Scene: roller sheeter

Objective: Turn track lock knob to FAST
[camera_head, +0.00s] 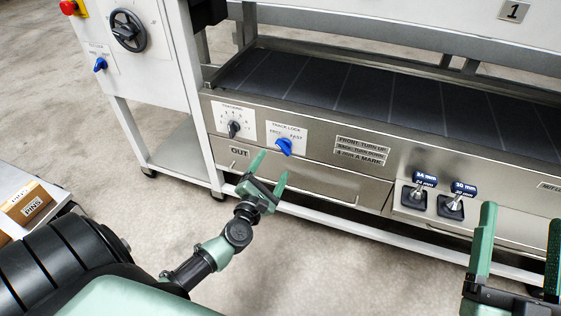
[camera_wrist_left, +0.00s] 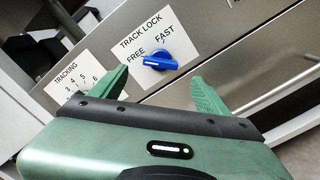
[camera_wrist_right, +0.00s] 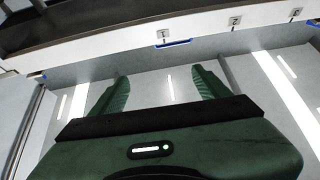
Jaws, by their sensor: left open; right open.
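The track lock knob (camera_head: 284,147) is blue and sits on the metal front panel below the words FREE and FAST. It also shows in the left wrist view (camera_wrist_left: 160,61), where a white mark on it is on its left side, toward FREE. My left gripper (camera_head: 268,172) is open in front of the panel, just below the knob. In the left wrist view its fingers (camera_wrist_left: 160,80) stand on either side of the knob, apart from it. My right gripper (camera_head: 522,214) is open and empty at the lower right, far from the knob; it also shows in the right wrist view (camera_wrist_right: 160,78).
A tracking dial (camera_head: 234,129) sits left of the knob. A drawer marked OUT (camera_head: 290,182) lies below. Two levers (camera_head: 418,190) stand to the right. A cabinet with a handwheel (camera_head: 127,30) is at the upper left. Cardboard boxes (camera_head: 27,205) lie at the left edge.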

